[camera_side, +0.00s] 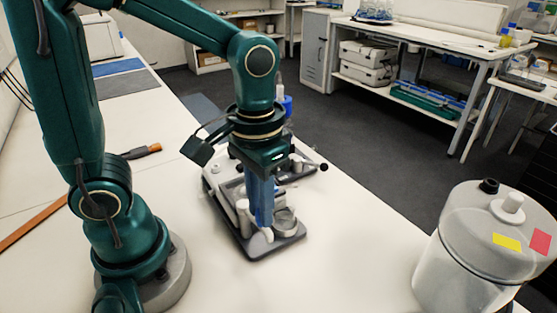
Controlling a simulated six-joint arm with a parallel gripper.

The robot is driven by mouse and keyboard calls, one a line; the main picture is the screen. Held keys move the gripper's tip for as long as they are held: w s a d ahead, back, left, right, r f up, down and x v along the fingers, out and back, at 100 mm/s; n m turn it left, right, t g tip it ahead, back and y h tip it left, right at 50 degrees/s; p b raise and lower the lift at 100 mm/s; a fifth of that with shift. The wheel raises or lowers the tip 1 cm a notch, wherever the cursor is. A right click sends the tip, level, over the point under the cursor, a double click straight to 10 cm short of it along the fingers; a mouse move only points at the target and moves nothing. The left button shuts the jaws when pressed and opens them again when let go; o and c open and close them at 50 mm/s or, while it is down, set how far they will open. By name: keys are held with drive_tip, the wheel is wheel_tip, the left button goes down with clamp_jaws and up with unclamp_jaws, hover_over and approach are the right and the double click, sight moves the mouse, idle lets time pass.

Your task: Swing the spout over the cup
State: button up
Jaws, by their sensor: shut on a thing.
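My gripper (262,222) points straight down over a dark grey apparatus base on the white bench, with its blue fingers shut. A small pale part (267,235) shows at the fingertips and looks like the spout, but the fingers hide most of it. A round grey cup (286,222) stands on the base (287,243) just right of the fingers. I cannot tell whether the spout's outlet is above the cup or beside it.
A pale upright cylinder (243,212) is close left of the fingers. A large translucent container (478,250) stands at the right front. An orange-and-black tool (141,152) lies at the left. The bench between the base and the container is clear.

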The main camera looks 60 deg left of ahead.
drive_tip(key=shift+w+a+n, duration=0.1)
drive_tip(key=shift+w+n, duration=0.2)
drive_tip(key=shift+n, duration=0.4)
drive_tip(key=shift+w+a+n, duration=0.1)
drive_tip(key=shift+w+n, duration=0.2)
drive_tip(key=shift+n, duration=0.4)
drive_tip(key=shift+w+a+n, duration=0.15)
drive_tip(key=shift+w+n, duration=0.15)
drive_tip(key=shift+n, duration=0.4)
drive_tip(key=shift+w+a+n, duration=0.1)
drive_tip(key=shift+w+n, duration=0.15)
drive_tip(key=shift+n, duration=0.45)
drive_tip(key=shift+w+a+n, duration=0.2)
drive_tip(key=shift+w+n, duration=0.05)
drive_tip(key=shift+n, duration=0.45)
drive_tip(key=shift+w+a+n, duration=0.2)
drive_tip(key=shift+n, duration=0.5)
